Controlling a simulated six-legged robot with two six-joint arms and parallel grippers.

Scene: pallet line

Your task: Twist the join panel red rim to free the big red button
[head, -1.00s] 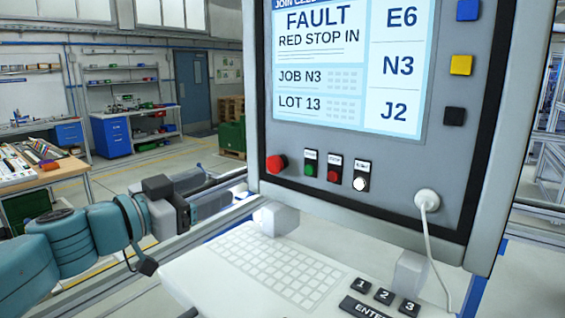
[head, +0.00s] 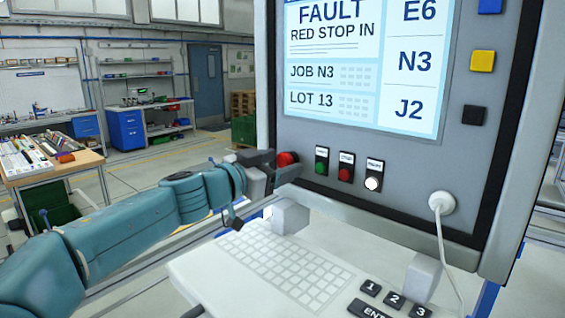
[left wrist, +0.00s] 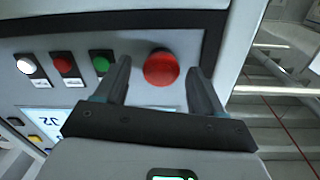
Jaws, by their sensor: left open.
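The big red button (head: 287,159) sits at the lower left of the join panel (head: 340,145). In the left wrist view the red button (left wrist: 161,68) shows as a round red cap between the two fingers, with space on both sides. My left gripper (head: 280,168) is open at the button in the head view. It also shows in the left wrist view (left wrist: 158,85), its fingers pointing at the panel face. I cannot tell how deep the fingertips reach around the rim. The screen reads "FAULT RED STOP IN". My right gripper is not in view.
Small green (head: 322,160), red (head: 346,167) and white (head: 374,174) buttons sit right of the big button. A white plug with a cable (head: 441,203) is further right. A keyboard shelf (head: 290,270) juts out below the panel. A workbench (head: 50,165) stands at the left.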

